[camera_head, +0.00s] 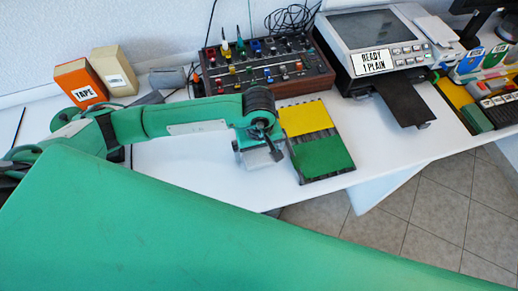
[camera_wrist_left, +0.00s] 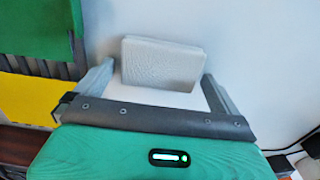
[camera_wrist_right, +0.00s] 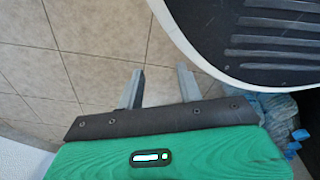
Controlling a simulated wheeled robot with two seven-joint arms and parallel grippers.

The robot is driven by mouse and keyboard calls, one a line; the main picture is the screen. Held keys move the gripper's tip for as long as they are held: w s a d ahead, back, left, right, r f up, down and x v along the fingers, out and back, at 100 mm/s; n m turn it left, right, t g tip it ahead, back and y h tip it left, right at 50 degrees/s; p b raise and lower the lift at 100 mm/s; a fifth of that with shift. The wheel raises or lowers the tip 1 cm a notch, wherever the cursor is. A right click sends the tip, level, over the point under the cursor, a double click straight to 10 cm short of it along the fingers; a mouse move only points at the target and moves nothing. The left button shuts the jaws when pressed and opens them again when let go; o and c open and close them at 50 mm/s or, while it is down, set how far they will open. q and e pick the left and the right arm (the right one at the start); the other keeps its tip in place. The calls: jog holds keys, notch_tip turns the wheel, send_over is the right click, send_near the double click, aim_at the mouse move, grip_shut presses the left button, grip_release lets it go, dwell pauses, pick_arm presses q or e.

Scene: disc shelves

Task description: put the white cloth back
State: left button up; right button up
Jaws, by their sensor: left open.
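The white cloth (camera_wrist_left: 160,63) is a pale, folded rectangular pad lying on the white table in the left wrist view. My left gripper (camera_wrist_left: 160,78) is open, with its two fingers spread near the cloth's near corners and not closed on it. In the head view my left gripper (camera_head: 262,152) hangs over the table, just left of a dark slatted rack (camera_head: 308,133). The gripper largely hides the cloth there. The rack carries a yellow piece (camera_head: 305,117) and a green piece (camera_head: 322,157). My right gripper (camera_wrist_right: 158,75) is open and empty above the tiled floor.
A control box with knobs (camera_head: 265,70) and a printer-like machine (camera_head: 375,45) stand behind the rack. An orange tape box (camera_head: 78,82) and a tan box (camera_head: 115,70) stand at the back left. A dark ridged surface with a white rim (camera_wrist_right: 265,40) is near my right gripper.

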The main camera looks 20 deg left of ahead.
aim_at(259, 153)
pick_arm(q)
jog(key=shift+r, duration=0.35)
notch_tip(259, 153, up, 12)
jog(key=b, duration=0.1)
jog(key=shift+f, duration=0.2)
pick_arm(e)
jog(key=w+r, duration=0.2)
jog(key=w, duration=0.1)
jog(key=shift+a+r, duration=0.1)
jog(key=shift+a, duration=0.3)
jog(key=shift+s, duration=0.1)
